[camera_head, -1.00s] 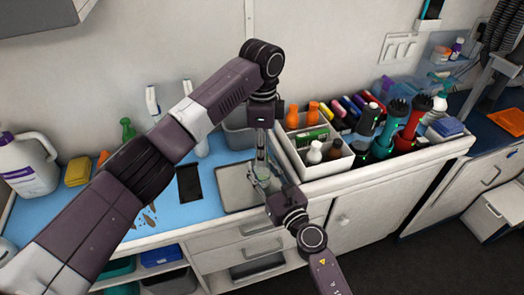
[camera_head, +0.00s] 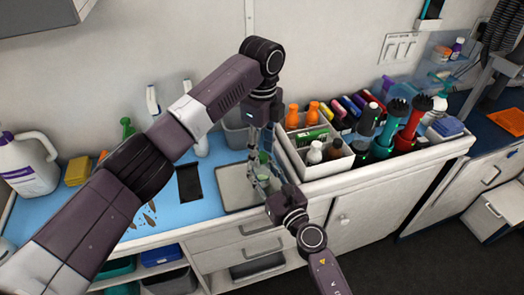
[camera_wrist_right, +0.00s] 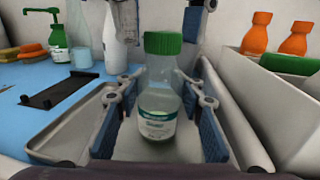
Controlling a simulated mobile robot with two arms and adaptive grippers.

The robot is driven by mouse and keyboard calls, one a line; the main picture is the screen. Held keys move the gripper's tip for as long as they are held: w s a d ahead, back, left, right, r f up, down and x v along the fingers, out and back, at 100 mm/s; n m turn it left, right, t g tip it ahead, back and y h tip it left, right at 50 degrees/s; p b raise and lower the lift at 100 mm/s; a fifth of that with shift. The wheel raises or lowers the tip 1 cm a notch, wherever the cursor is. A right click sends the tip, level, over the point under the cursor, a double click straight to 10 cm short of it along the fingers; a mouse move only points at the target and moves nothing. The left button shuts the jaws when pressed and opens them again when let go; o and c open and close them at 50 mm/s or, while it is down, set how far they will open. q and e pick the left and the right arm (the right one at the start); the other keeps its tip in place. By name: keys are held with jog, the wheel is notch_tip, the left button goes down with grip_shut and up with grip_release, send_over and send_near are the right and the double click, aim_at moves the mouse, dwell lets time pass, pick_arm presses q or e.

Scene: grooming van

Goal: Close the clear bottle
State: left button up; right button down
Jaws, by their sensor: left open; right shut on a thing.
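The clear bottle (camera_wrist_right: 157,110) stands upright on the grey tray, with a white and green label. A green cap (camera_wrist_right: 163,43) sits on its top; I cannot tell how tight it is. In the head view the bottle is small and partly hidden by the grippers. My right gripper (camera_head: 264,180) is shut on the bottle, with blue finger pads (camera_wrist_right: 201,125) on either side of its body. My left gripper (camera_head: 262,140) points down from above, open, its fingers spread on both sides above the cap and apart from it.
The grey tray (camera_head: 232,190) lies on the blue mat (camera_head: 155,215) near the counter's front edge. A white divided box (camera_head: 318,172) with orange and other bottles stands close on the right. A black flat holder (camera_head: 190,183) and spray bottles are on the left.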

pick_arm(q)
jog(key=shift+r, duration=2)
jog(key=shift+c, duration=0.5)
jog(key=n, duration=0.2)
jog(key=r+n, duration=0.1)
jog(key=n, duration=0.4)
jog(key=r+n, duration=0.1)
jog(key=n, duration=0.7)
jog(key=shift+r, duration=0.4)
jog(key=n, duration=0.4)
jog(key=shift+r, duration=0.3)
